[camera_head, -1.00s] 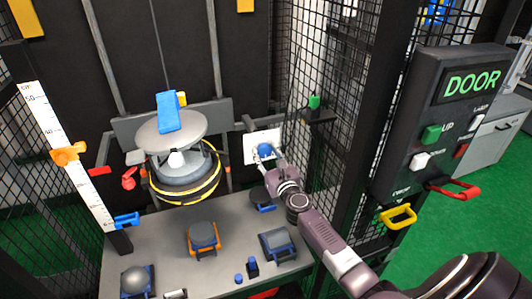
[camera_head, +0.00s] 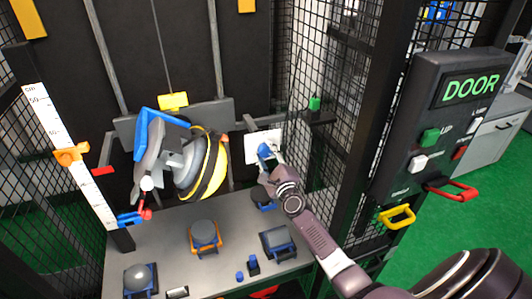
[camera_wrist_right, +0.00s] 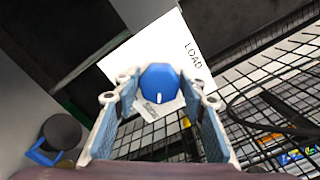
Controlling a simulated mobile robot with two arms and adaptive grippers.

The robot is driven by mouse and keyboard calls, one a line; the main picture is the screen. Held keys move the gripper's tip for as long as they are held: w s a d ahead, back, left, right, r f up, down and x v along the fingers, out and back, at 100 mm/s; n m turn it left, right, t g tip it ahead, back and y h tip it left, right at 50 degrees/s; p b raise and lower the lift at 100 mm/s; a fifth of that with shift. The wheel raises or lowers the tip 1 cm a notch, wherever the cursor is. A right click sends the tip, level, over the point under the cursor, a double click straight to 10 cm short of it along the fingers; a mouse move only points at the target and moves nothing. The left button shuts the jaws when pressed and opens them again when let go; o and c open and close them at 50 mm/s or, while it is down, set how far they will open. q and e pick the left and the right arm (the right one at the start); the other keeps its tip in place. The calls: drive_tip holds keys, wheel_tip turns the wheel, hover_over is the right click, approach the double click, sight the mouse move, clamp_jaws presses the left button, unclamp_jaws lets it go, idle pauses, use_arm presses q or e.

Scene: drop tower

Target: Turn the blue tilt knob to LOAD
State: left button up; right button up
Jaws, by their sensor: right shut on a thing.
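The blue tilt knob (camera_wrist_right: 160,84) sits on a white plate (camera_wrist_right: 125,62) that bears the word LOAD, seen in the right wrist view. In the head view the knob (camera_head: 264,150) and its plate (camera_head: 256,136) are at the back right of the table. My right gripper (camera_wrist_right: 160,98) is shut on the knob, with a finger on each side. It also shows in the head view (camera_head: 266,158). The tilting carriage (camera_head: 190,165), with a grey dish, a blue bracket and a yellow-black ring, is tipped on its side, the dish facing left. My left gripper is out of view.
The grey table (camera_head: 165,228) holds several small fixtures, among them an orange-based one (camera_head: 204,237) and a blue-based one (camera_head: 277,241). A white scale (camera_head: 72,155) stands at left. Wire mesh and the DOOR panel (camera_head: 440,130) stand to the right.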

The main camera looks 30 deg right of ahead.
drive_tip(key=n, duration=0.3)
drive_tip(key=shift+f+n, duration=0.15)
drive_tip(key=shift+n, duration=0.25)
drive_tip(key=n, duration=0.3)
drive_tip(key=shift+n+p, duration=0.3)
drive_tip(key=shift+p, duration=0.1)
drive_tip(key=n, duration=0.3)
drive_tip(key=shift+f+n+p, duration=0.15)
drive_tip(key=shift+n+p, duration=0.15)
drive_tip(key=n, duration=0.3)
drive_tip(key=shift+f+n+p, duration=0.1)
drive_tip(key=shift+n+p, duration=0.2)
drive_tip(key=n, duration=0.5)
drive_tip(key=shift+f+p, duration=0.1)
drive_tip(key=shift+p, duration=0.25)
drive_tip(key=n, duration=0.5)
drive_tip(key=shift+s+d, duration=0.1)
drive_tip(key=shift+d, duration=0.05)
drive_tip(key=shift+n, duration=0.4)
drive_tip(key=o, duration=1.1)
drive_tip(key=shift+o, duration=0.2)
